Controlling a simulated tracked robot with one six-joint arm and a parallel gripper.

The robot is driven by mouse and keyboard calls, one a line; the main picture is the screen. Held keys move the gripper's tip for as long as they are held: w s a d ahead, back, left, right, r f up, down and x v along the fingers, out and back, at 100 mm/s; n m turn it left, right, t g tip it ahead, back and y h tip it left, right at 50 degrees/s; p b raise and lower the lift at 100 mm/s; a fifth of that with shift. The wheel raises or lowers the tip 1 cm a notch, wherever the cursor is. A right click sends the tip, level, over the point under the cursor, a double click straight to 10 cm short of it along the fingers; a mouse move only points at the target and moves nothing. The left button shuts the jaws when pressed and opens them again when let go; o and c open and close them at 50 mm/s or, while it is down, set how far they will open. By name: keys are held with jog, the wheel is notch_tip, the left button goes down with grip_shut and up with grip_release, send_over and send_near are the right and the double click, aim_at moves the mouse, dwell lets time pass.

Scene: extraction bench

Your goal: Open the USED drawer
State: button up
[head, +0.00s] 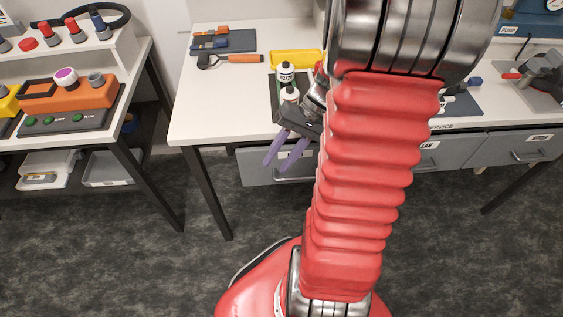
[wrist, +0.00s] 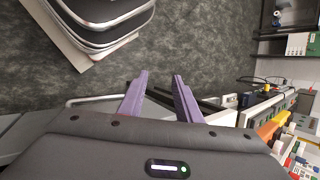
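Grey drawers hang under the white bench; no label legibly reads USED. The left drawer (head: 258,170) looks shut, and its pale label is partly hidden behind my fingers. The middle drawer (head: 445,155) is partly hidden by my red arm, its label only partly readable. The right drawer (head: 530,150) has a bar handle and a small label. My gripper (head: 278,166) has two purple fingers spread apart, empty, pointing down in front of the left drawer. In the wrist view, the open fingers (wrist: 160,76) are near a pale bar handle (wrist: 90,100); I cannot tell whether they touch it.
A second bench with an orange block (head: 85,95) stands at left. Dark carpet (head: 130,270) is clear at front left.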

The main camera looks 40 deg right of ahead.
jog(key=s+d+f+m+t+y, duration=0.3)
jog(key=d+f+m+t, duration=0.1)
jog(key=d+f, duration=0.4)
jog(key=m+t, duration=0.6)
jog(key=t, duration=0.1)
send_near(291, 179)
jog(key=s+d, duration=0.2)
jog(key=s, duration=0.1)
jog(key=shift+s+a+r+h, duration=0.1)
jog(key=shift+a+h, duration=0.05)
jog(key=shift+h, duration=0.25)
jog(key=shift+a, duration=0.1)
jog(key=x, duration=1.3)
jog(key=shift+w, duration=0.45)
jog(key=shift+c, duration=0.2)
grip_shut()
